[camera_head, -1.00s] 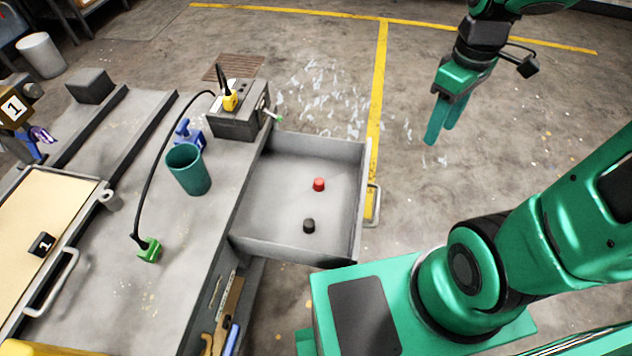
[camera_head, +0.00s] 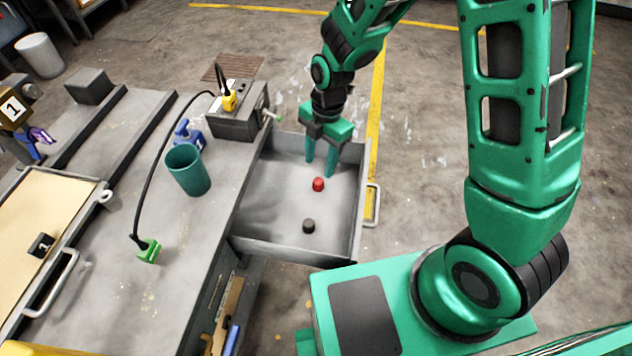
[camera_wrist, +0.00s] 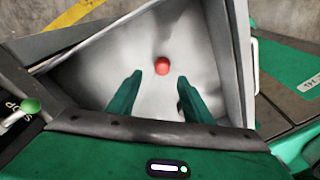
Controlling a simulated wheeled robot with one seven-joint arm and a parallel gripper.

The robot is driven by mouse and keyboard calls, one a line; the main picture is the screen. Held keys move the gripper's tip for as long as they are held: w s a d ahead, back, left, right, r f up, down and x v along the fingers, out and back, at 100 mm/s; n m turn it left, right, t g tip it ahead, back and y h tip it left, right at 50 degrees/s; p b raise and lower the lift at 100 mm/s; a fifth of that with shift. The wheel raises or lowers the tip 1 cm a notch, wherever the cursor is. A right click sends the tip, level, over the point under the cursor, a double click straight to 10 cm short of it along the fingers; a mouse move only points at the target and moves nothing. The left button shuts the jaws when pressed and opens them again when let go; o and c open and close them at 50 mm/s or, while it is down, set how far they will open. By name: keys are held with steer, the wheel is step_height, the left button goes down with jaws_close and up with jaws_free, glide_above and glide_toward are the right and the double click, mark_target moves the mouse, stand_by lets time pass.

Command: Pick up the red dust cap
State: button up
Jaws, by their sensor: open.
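The red dust cap (camera_head: 318,184) is a small red cylinder standing on the floor of the open grey drawer (camera_head: 270,205). My gripper (camera_head: 320,168) is open and empty, pointing down over the drawer, with its fingertips just behind the cap in the head view. In the wrist view the red cap (camera_wrist: 162,66) lies beyond the fingertips, roughly centred between the two green fingers (camera_wrist: 158,78). The fingers do not appear to touch it.
A black cap (camera_head: 308,226) stands in the drawer nearer the front. Drawer walls surround both caps. On the bench are a green cup (camera_head: 188,170), a grey box (camera_head: 238,122) with a yellow plug (camera_head: 230,101), and a green connector (camera_head: 149,250) on a black cable.

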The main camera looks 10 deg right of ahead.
mark_target(318, 180)
steer(key=shift+s+a+f, duration=0.1)
steer(key=shift+s+f, duration=0.05)
steer(key=shift+f, duration=1.55)
steer(key=shift+s+a+f, duration=0.1)
steer(key=shift+s+f, duration=0.05)
steer(key=shift+f, duration=1.5)
steer(key=c, duration=1.1)
